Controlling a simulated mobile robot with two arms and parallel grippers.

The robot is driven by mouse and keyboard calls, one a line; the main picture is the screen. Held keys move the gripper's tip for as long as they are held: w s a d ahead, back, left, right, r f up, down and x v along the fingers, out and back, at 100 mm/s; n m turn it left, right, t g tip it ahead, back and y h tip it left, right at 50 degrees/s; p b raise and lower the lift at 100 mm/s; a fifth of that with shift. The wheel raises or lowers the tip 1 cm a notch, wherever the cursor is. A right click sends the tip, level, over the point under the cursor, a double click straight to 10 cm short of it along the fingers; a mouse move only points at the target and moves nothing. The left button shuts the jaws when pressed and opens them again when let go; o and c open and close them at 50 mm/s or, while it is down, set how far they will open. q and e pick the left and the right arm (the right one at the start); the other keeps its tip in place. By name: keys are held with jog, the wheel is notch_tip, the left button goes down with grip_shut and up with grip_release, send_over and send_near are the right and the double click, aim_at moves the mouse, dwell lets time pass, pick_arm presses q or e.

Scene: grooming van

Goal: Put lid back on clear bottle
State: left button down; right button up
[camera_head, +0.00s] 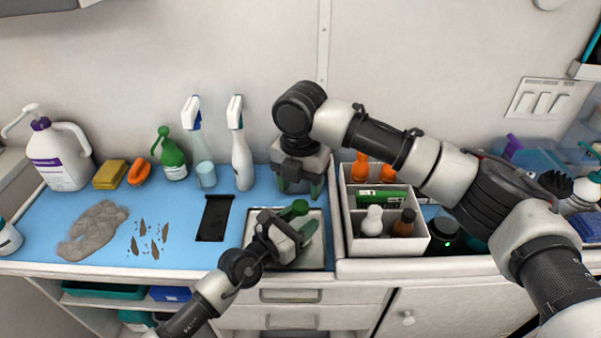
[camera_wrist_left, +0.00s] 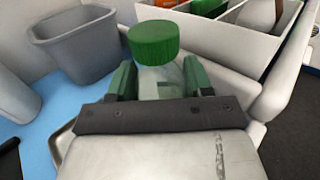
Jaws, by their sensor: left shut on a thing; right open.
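My left gripper (camera_head: 302,236) is shut on the clear bottle (camera_wrist_left: 160,82), over the tray's right part. The bottle stands between its green fingers in the left wrist view and is largely hidden in the head view. The green lid (camera_wrist_left: 153,42) sits at the top of the bottle, and it also shows in the head view (camera_head: 300,207). I cannot tell whether it is fully seated. My right gripper (camera_head: 298,188) is open and points down just behind the lid, with nothing visible between its fingers. The light tray (camera_head: 262,262) lies at the counter's front.
A white divided organizer (camera_head: 388,245) with bottles stands close on the right. A grey bin (camera_wrist_left: 80,45) stands beside the bottle in the left wrist view. A dark flat pad (camera_head: 214,218) lies left of the tray. Spray bottles (camera_head: 241,160) stand at the back.

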aim_at(301, 204)
jog(key=shift+f, duration=2.6)
jog(key=shift+c, duration=0.4)
